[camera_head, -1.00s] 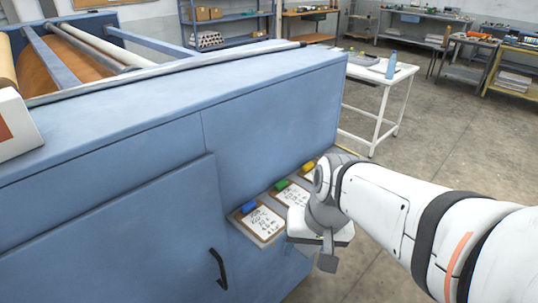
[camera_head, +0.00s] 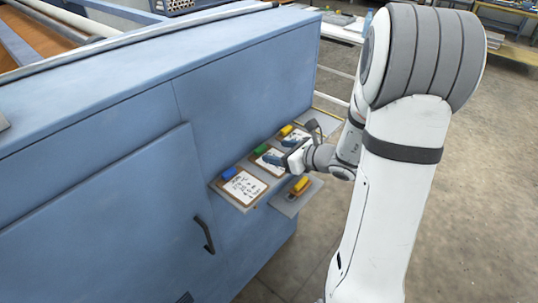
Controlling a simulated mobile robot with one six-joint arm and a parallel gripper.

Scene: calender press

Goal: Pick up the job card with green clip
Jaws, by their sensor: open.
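The job card with the green clip (camera_head: 262,149) lies in the middle of a row of clipped cards on a small ledge at the side of the blue machine. Its white sheet shows only in part, because my gripper covers some of it. My gripper (camera_head: 279,151) is open over this card, with its dark fingers just beside the green clip. I cannot tell whether the fingers touch the card. The card with the blue clip (camera_head: 240,189) lies nearer to the camera. The card with the yellow clip (camera_head: 286,130) lies farther back, partly hidden by my gripper.
The ledge is fixed against the blue machine (camera_head: 250,85). A yellow and dark item (camera_head: 299,186) lies on the grey surface (camera_head: 291,208) at the ledge's right. A black handle (camera_head: 204,234) sticks out of the machine's door. Open floor (camera_head: 480,180) lies to the right.

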